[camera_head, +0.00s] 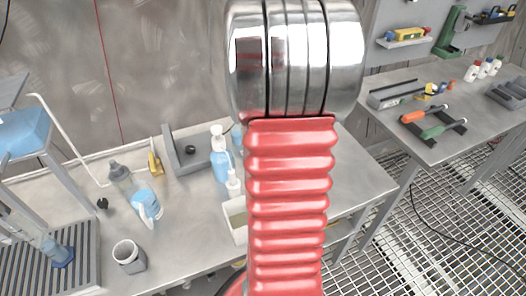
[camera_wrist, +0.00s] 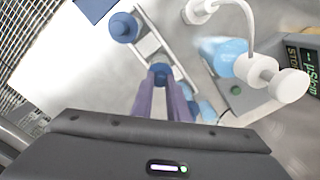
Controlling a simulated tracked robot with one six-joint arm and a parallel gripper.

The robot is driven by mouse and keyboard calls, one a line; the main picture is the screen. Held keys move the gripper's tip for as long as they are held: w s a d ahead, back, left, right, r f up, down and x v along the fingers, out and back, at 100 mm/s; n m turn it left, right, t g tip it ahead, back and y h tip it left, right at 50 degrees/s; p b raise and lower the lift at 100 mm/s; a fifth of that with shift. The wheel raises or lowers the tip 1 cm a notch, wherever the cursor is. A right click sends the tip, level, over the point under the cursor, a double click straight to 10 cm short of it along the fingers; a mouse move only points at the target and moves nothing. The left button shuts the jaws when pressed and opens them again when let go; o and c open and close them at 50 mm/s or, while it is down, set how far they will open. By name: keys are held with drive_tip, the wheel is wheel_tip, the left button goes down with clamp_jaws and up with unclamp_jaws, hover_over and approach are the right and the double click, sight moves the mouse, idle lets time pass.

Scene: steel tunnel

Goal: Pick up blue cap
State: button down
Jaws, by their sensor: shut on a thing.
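In the wrist view a small round blue cap (camera_wrist: 161,69) sits between the tips of my gripper (camera_wrist: 161,76). The two purple-grey fingers are shut on it. It is above or at a pale rack-like holder (camera_wrist: 150,42); I cannot tell whether it touches it. Another round blue piece (camera_wrist: 123,27) is just beyond, to the upper left, apart from the fingers. In the head view my red arm hides the gripper and the cap.
A white-nozzled pump bottle with blue liquid (camera_wrist: 226,56) stands close to the right of the fingers.

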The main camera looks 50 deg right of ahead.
wheel_tip(320, 180, up, 10)
idle(0.6)
idle(0.5)
